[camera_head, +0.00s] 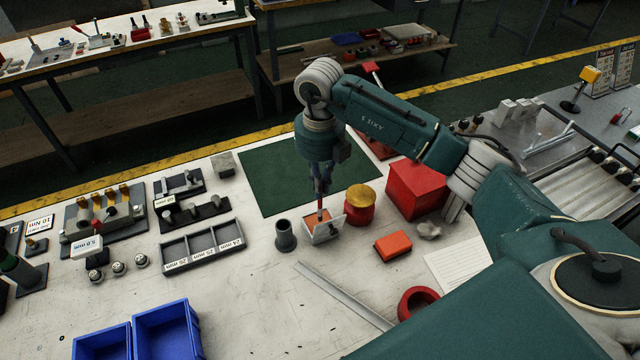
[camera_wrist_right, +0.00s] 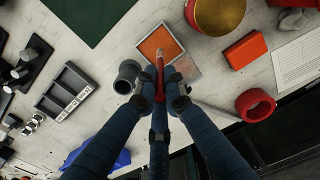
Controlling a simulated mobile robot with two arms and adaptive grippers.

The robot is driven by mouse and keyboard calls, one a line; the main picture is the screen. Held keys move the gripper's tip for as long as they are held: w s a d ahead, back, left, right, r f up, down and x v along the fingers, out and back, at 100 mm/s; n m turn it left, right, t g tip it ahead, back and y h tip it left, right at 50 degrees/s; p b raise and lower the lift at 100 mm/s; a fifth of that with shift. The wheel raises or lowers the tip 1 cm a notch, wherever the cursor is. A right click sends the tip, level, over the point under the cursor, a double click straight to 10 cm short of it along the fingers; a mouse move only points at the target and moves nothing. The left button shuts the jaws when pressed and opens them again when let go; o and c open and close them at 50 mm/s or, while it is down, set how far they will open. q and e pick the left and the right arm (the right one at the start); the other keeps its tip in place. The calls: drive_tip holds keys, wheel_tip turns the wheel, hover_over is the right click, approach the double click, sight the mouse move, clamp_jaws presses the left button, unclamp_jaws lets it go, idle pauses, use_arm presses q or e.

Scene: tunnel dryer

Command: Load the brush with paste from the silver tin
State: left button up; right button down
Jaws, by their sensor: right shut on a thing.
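The silver tin (camera_head: 335,229) is a small square open tin with orange paste inside, standing on the white bench. It also shows in the wrist view (camera_wrist_right: 191,66). My right gripper (camera_head: 321,190) points down above it. It is shut on the brush (camera_wrist_right: 160,72), which has a red handle and a pale tip. The brush tip reaches down to the tin over the orange paste. I cannot tell whether it touches the paste. My left gripper is not in view.
A dark grey cup (camera_head: 285,236) stands close left of the tin. A red pot with a yellow lid (camera_head: 359,196) stands right behind it. An orange block (camera_head: 393,245), a red tape roll (camera_head: 417,300) and a metal strip (camera_head: 343,293) lie nearby. A green mat (camera_head: 275,168) lies behind.

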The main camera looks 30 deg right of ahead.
drive_tip(key=shift+f+b, duration=0.35)
drive_tip(key=shift+f, duration=0.2)
idle(1.2)
drive_tip(key=shift+r, duration=0.15)
drive_tip(key=shift+r+p, duration=2.3)
drive_tip(key=shift+r, duration=1.15)
